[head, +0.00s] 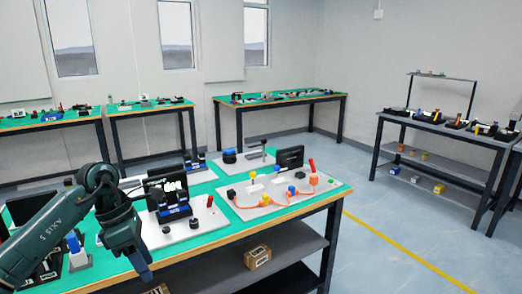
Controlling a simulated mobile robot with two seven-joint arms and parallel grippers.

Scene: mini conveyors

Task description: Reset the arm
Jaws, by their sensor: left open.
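My left arm comes in from the left, rises and bends down over the near green-topped table (215,235). Its gripper (143,268) points downward near the table's front edge. It is open, with nothing seen between its fingers. My right gripper is not in view.
A white board (240,209) with an orange cable and coloured blocks lies to the right of the gripper. Another white board (208,222) carries a black-and-blue device (172,212). A cardboard box (257,258) is on the lower shelf. Floor with a yellow line (400,260) is clear at right.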

